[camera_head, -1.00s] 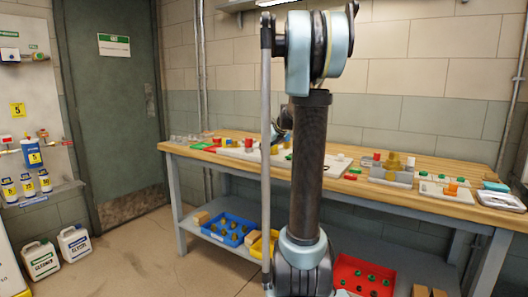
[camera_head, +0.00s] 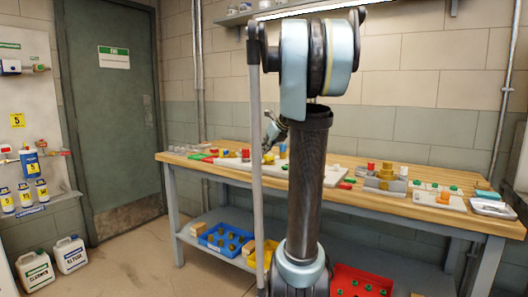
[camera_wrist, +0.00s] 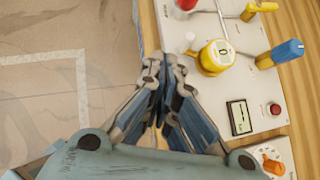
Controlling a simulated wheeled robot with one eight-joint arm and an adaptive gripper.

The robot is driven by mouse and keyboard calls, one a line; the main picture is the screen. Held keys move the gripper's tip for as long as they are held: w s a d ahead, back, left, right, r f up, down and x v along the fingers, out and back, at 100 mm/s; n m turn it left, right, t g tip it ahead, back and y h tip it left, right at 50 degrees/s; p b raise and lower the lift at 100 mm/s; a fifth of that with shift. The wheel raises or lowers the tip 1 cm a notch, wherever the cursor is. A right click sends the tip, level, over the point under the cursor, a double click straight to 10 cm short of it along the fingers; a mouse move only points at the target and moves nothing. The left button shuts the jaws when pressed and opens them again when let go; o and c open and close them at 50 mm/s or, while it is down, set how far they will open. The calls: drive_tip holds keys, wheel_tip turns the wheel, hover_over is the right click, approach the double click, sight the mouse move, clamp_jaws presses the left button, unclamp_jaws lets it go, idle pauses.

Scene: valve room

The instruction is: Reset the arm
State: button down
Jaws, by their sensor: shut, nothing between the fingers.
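My arm stands in the middle of the head view, folded in front of the workbench (camera_head: 410,217). My gripper (camera_head: 270,143) shows small and partly hidden behind my arm, at the left of it and over the bench's back area. In the wrist view my gripper (camera_wrist: 164,78) is shut, with its fingers together and nothing between them. It hangs beside the edge of a white panel (camera_wrist: 225,100) and looks apart from it. The fingers lie over the floor and the bench edge in that picture.
The white panel carries a yellow gauge (camera_wrist: 214,57), a blue-handled valve (camera_wrist: 281,53), a small display (camera_wrist: 239,117) and a red button (camera_wrist: 273,109). Under the bench are a blue bin (camera_head: 226,238) and a red bin (camera_head: 360,282). White jugs (camera_head: 70,254) stand by the door (camera_head: 112,110).

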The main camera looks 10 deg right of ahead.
drive_tip(key=s+a+f+n+g+h, duration=0.1)
drive_tip(key=s+a+f+n, duration=0.1)
drive_tip(key=s+f+n, duration=0.4)
drive_tip(key=s+a+f+n+g, duration=0.15)
drive_tip(key=s+n, duration=0.25)
drive_tip(key=s, duration=0.4)
drive_tip(key=s+a+f+n+g+h, duration=0.1)
drive_tip(key=s+a+f+n, duration=0.1)
drive_tip(key=s+f+n, duration=0.3)
drive_tip(key=s+d+f+n+g+h, duration=0.1)
drive_tip(key=s+f+n, duration=0.6)
drive_tip(key=s, duration=0.3)
drive_tip(key=s+d+f+n+g+h, duration=0.1)
drive_tip(key=s+f+n, duration=0.6)
drive_tip(key=s, duration=0.3)
drive_tip(key=shift+d+n, duration=0.35)
drive_tip(key=shift+n, duration=0.35)
drive_tip(key=shift+w+f, duration=0.25)
drive_tip(key=shift+w, duration=0.1)
